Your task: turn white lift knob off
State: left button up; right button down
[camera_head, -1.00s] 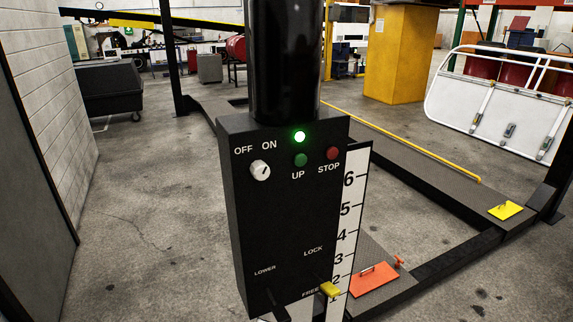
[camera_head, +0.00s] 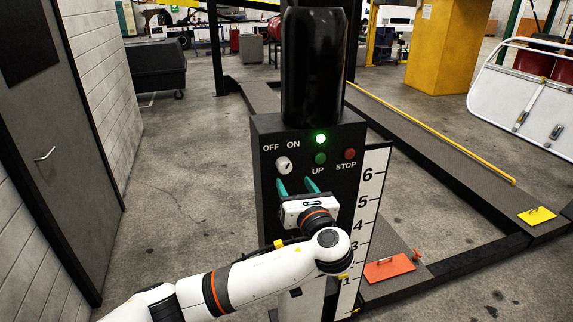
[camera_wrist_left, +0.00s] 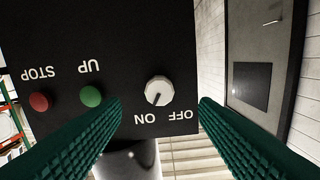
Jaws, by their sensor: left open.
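The white knob (camera_head: 284,165) sits on the upper left of the black control box (camera_head: 262,215), below the OFF and ON labels. Its dark pointer line is turned toward the ON side. A green lamp (camera_head: 320,138) glows above the buttons. My left gripper (camera_head: 298,185) is open just below the knob, its two green fingers apart. In the left wrist view, upside down, the knob (camera_wrist_left: 159,91) shows beyond and between the fingertips (camera_wrist_left: 160,106), with nothing between the fingers. No contact is visible. My right gripper is not in view.
A green UP button (camera_head: 320,158) and a red STOP button (camera_head: 349,154) are right of the knob. A numbered white scale (camera_head: 366,200) stands beside the box. A grey door (camera_head: 60,140) is at left. The floor between door and box is clear.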

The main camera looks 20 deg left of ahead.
aim_at(286, 169)
pick_arm(q)
jog(key=x, duration=0.2)
jog(key=p+x, duration=0.1)
jog(key=x, duration=0.1)
jog(key=p+x, duration=0.1)
jog(key=x, duration=0.1)
jog(key=shift+r, duration=0.3)
jog(key=shift+w+a+f+p, duration=0.35)
jog(key=shift+w+a, duration=0.15)
jog(key=shift+w, duration=0.2)
jog(key=shift+r, duration=0.1)
jog(key=shift+s+d, duration=0.1)
jog(key=shift+c, duration=0.4)
jog(key=shift+c, duration=1.4)
jog(key=c, duration=0.6)
